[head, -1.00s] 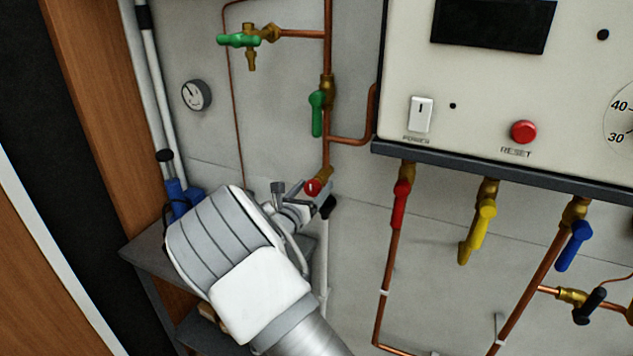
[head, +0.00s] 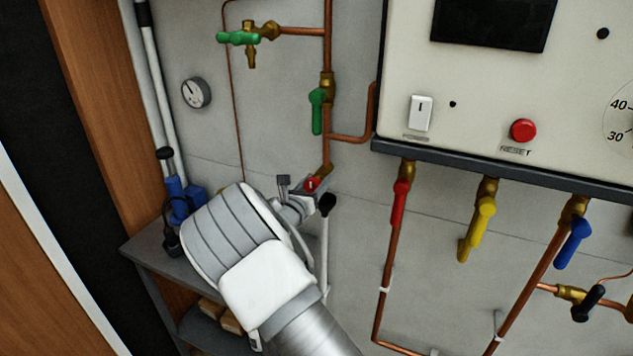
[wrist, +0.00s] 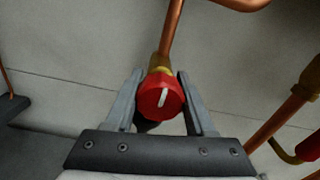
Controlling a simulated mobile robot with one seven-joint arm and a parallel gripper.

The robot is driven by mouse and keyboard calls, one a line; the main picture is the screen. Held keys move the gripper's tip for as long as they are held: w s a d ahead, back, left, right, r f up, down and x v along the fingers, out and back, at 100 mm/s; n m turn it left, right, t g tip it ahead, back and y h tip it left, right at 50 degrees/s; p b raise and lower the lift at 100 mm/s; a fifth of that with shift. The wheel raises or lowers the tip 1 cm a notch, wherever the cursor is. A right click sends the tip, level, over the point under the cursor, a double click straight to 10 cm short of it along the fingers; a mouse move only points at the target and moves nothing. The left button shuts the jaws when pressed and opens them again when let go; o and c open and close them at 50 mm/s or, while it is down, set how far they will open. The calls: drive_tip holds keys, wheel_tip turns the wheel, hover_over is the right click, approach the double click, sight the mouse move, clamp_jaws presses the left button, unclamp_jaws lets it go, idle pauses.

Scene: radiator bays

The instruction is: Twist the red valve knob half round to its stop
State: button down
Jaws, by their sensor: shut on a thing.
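The red valve knob (head: 311,185) sits on a brass fitting at the lower end of a copper pipe on the wall. In the wrist view, the knob (wrist: 159,97) is round, with a white pointer line running nearly up and down, leaning slightly right at the top. My gripper (head: 305,188) is at the knob in the head view. In the wrist view, the two fingers of my gripper (wrist: 160,88) stand on either side of the knob and are shut on it. The knob's underside and the exact finger contact are partly hidden.
A green-handled valve (head: 317,110) is above on the same pipe. A red lever valve (head: 400,195) hangs to the right under the control panel (head: 470,95). A black-topped white rod (head: 326,225) stands close beside my gripper. A grey shelf (head: 150,250) is at left.

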drive_tip(key=shift+f+m+b, duration=0.15)
drive_tip(key=shift+m+b, duration=0.15)
drive_tip(key=shift+b, duration=0.7)
drive_tip(key=m+b, duration=0.1)
drive_tip(key=b, duration=0.1)
drive_tip(key=m+b, duration=0.2)
drive_tip(key=b, duration=0.1)
drive_tip(key=shift+f+m+b, duration=0.3)
drive_tip(key=shift+b, duration=0.05)
drive_tip(key=m+b, duration=0.5)
drive_tip(key=b, duration=0.6)
drive_tip(key=shift+m, duration=0.4)
drive_tip(key=m+b, duration=0.4)
drive_tip(key=b, duration=0.5)
drive_tip(key=shift+m, duration=0.4)
drive_tip(key=m+b, duration=0.1)
drive_tip(key=b, duration=0.2)
drive_tip(key=shift+r+m, duration=0.15)
drive_tip(key=shift+m, duration=0.25)
drive_tip(key=shift+r+m+b, duration=0.15)
drive_tip(key=shift+m+b, duration=0.35)
drive_tip(key=shift+b, duration=0.5)
drive_tip(key=shift+r, duration=0.1)
